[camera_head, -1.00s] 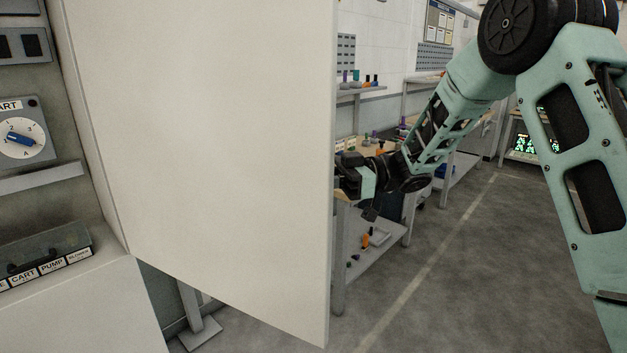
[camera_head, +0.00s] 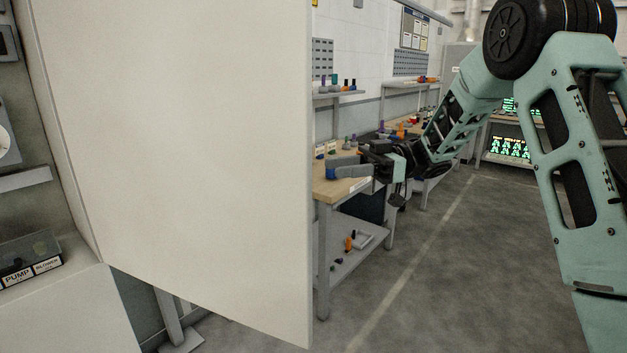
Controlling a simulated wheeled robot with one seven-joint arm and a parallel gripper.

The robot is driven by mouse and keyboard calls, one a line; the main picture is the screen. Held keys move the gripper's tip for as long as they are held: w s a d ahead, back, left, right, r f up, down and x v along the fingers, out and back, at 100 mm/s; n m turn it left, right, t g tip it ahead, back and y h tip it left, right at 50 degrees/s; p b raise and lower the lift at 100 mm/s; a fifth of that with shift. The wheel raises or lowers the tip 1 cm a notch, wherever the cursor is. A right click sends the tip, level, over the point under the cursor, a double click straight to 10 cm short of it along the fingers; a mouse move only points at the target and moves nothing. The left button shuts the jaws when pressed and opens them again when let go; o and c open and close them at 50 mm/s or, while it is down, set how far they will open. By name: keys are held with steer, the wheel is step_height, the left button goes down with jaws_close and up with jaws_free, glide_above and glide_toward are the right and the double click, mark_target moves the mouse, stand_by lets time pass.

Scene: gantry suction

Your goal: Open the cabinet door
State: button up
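The cabinet door (camera_head: 190,150) is a large pale panel standing swung open, its free edge towards the middle of the picture. Part of the cabinet interior (camera_head: 30,220) shows to its left. No handle shows on the visible face of the door. My gripper (camera_head: 366,163) is to the right of the door's free edge, with a gap between them in the picture.
A workbench (camera_head: 328,192) with small items and a lower shelf stands behind my gripper. A labelled panel (camera_head: 32,268) is inside the cabinet. Open grey floor (camera_head: 470,270) with a pale line lies to the right. Green-lit screens (camera_head: 508,146) are at the back.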

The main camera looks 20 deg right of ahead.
steer(key=d+b, duration=0.1)
steer(key=d, duration=0.5)
steer(key=shift+s+d, duration=0.2)
steer(key=shift+d, duration=0.15)
